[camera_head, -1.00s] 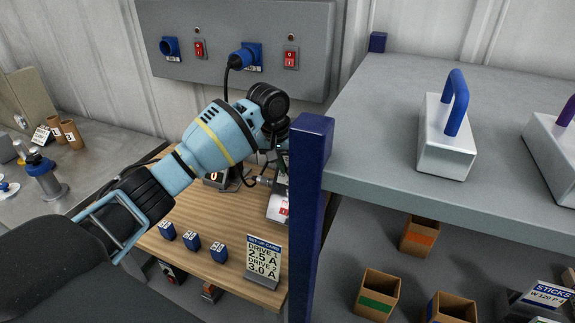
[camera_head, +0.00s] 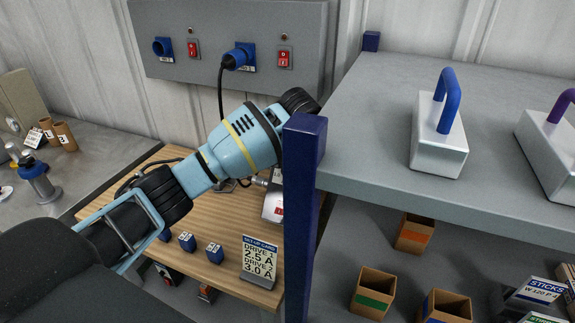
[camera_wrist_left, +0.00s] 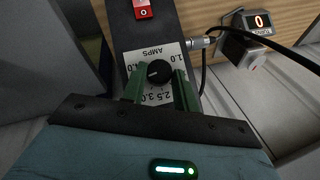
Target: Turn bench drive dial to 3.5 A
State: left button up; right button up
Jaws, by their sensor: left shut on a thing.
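The bench drive (camera_head: 272,206) stands on the wooden bench, partly hidden behind the blue shelf post in the head view. Which value the dial points to is not clear. My left gripper (camera_wrist_left: 159,80) has its green fingers on both sides of the dial, shut on it. In the head view these fingers are hidden. My right gripper is not in view.
The blue post (camera_head: 303,215) and grey shelf (camera_head: 375,150) stand close to my left wrist. A red switch (camera_wrist_left: 142,9) is on the drive.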

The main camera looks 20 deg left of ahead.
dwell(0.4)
pick_arm(q)
jog(key=o, duration=1)
jog(key=shift+c, duration=0.2)
jog(key=v, duration=0.8)
jog(key=shift+f, duration=0.25)
